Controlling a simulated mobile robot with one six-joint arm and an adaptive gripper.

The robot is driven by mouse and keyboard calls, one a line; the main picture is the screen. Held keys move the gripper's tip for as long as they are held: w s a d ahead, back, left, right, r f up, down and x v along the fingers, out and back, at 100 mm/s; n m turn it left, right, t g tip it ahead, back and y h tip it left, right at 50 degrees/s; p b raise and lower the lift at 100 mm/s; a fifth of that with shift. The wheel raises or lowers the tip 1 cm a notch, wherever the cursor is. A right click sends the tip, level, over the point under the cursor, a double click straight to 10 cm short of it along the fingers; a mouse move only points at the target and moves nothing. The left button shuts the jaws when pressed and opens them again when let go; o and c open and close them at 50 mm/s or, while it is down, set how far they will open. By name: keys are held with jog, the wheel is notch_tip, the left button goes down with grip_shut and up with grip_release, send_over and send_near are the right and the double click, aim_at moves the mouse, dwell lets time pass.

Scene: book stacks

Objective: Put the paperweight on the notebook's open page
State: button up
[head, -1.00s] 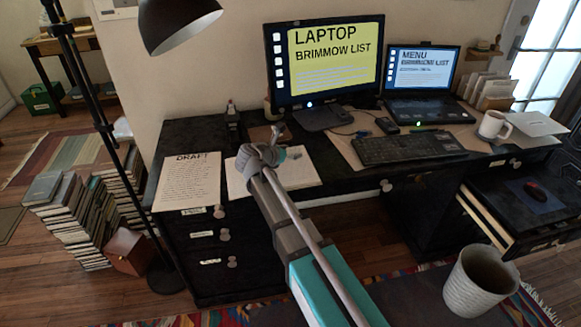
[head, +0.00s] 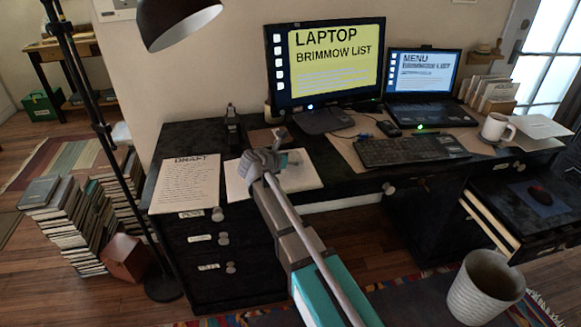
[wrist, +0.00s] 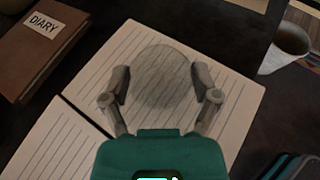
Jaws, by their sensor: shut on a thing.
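The paperweight (wrist: 165,77) is a round, greyish, see-through-looking piece between the fingers of my gripper (wrist: 162,82) in the wrist view. My gripper is shut on it, one finger at each side. Behind it lies the open notebook (wrist: 232,105) with ruled white pages and a dark fold at lower left. The paperweight is over the upper right page; I cannot tell whether it touches the paper. In the head view my gripper (head: 266,160) is above the notebook (head: 306,178) on the desk and hides part of it.
A brown diary (wrist: 40,45) lies left of the notebook. A cup (wrist: 286,45) stands to its right. The draft sheet (head: 186,185), monitor (head: 330,60), keyboard (head: 412,150) and white mug (head: 495,128) are on the desk. A lamp (head: 175,25) hangs at upper left.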

jog(key=shift+f+b, duration=0.65)
jog(key=shift+f, duration=0.35)
jog(key=shift+f, duration=0.1)
jog(key=o, duration=1.2)
jog(key=shift+c, duration=0.2)
jog(key=shift+r, duration=0.2)
jog(key=shift+s+a+r, duration=0.15)
jog(key=shift+s, duration=0.05)
jog(key=p+v, duration=0.4)
jog(key=v, duration=0.5)
jog(key=shift+s+a+r, duration=0.2)
jog(key=shift+s, duration=0.1)
jog(key=shift+p+v, duration=0.3)
jog(key=shift+v, duration=0.5)
jog(key=shift+f, duration=0.1)
